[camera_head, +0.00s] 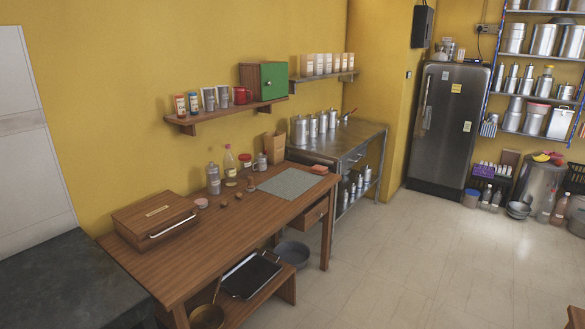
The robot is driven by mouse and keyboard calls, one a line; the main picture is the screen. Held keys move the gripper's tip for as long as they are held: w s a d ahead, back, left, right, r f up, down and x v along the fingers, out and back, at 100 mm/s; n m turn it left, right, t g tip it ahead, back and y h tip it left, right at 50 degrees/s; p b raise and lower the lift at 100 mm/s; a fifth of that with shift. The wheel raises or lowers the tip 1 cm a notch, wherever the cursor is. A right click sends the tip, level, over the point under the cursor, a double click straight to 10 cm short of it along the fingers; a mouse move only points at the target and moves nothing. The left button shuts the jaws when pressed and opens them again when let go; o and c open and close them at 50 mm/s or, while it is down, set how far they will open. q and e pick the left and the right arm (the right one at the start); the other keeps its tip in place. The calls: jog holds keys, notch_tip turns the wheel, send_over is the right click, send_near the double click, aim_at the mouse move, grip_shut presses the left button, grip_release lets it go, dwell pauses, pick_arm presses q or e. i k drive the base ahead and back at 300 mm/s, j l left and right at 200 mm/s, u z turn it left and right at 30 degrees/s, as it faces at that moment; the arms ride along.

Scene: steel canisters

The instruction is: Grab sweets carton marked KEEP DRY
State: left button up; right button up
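I cannot make out the words KEEP DRY on anything in the head view. A plain tan carton or paper bag (273,148) stands upright at the back right of the wooden table (228,232); whether it is the sweets carton I cannot tell. Its front shows no readable marking. Neither of my grippers is in view.
A wooden box with a handle (157,225), jars, a bottle (229,162) and a grey mat (289,183) are on the table. A steel counter (345,140) with canisters, a dark fridge (447,130) and steel shelves stand beyond.

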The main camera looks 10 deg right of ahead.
aim_at(459, 58)
jog(key=i+l+z, duration=0.25)
jog(key=i+z, duration=0.15)
jog(key=i+l+z, duration=0.1)
jog(key=i+z, duration=0.65)
jog(key=i, duration=0.15)
jog(key=i+j+z, duration=0.25)
jog(key=i+z, duration=0.15)
jog(key=i, duration=3.65)
jog(key=l+z, duration=0.05)
jog(key=l, duration=0.2)
